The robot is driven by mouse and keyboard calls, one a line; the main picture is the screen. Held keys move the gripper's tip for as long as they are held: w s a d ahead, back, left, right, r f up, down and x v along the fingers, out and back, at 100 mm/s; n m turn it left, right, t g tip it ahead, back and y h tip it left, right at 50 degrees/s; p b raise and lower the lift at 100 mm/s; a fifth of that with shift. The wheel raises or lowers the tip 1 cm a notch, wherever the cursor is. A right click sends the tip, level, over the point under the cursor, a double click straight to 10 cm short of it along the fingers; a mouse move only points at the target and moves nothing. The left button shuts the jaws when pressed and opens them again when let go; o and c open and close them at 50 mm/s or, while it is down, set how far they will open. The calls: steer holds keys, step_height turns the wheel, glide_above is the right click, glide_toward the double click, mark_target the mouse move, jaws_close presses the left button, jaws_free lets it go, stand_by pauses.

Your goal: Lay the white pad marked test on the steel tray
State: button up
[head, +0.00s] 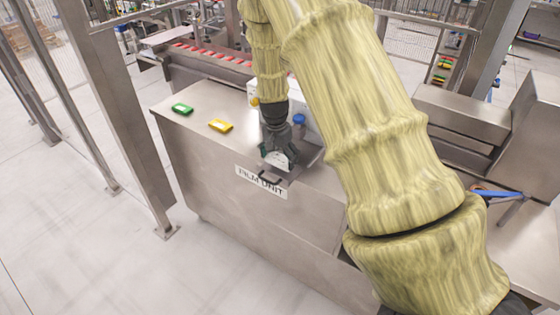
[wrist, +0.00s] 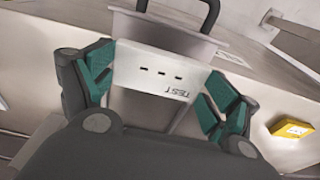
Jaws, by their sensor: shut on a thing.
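The white pad marked TEST (wrist: 150,70) sits between the teal-lined fingers of my gripper (wrist: 160,80) in the wrist view, its lettering and several dark slots showing. My gripper (head: 277,153) is shut on the pad, also seen in the head view as a small white piece (head: 278,160). The steel tray (wrist: 170,24), with a dark handle, shows behind and under the pad. In the head view the tray (head: 307,156) lies by my gripper, partly hidden by it. I cannot tell whether the pad touches the tray.
A yellow pad (head: 220,125) and a green pad (head: 182,109) lie on the steel cabinet top (head: 190,133), left of my gripper. A white container (head: 309,103) and a blue-capped bottle (head: 299,121) stand close behind it. The cabinet's left part is mostly free.

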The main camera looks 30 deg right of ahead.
mark_target(279, 160)
steer(key=shift+f+p, duration=0.65)
steer(key=shift+f, duration=0.75)
steer(key=shift+f, duration=0.15)
steer(key=o, duration=0.8)
steer(key=shift+r, duration=0.2)
step_height(279, 160, up, 12)
steer(key=a+b, duration=0.1)
steer(key=b, duration=0.3)
steer(key=shift+s+a, duration=0.15)
steer(key=shift+s, duration=0.1)
steer(key=shift+f, duration=0.1)
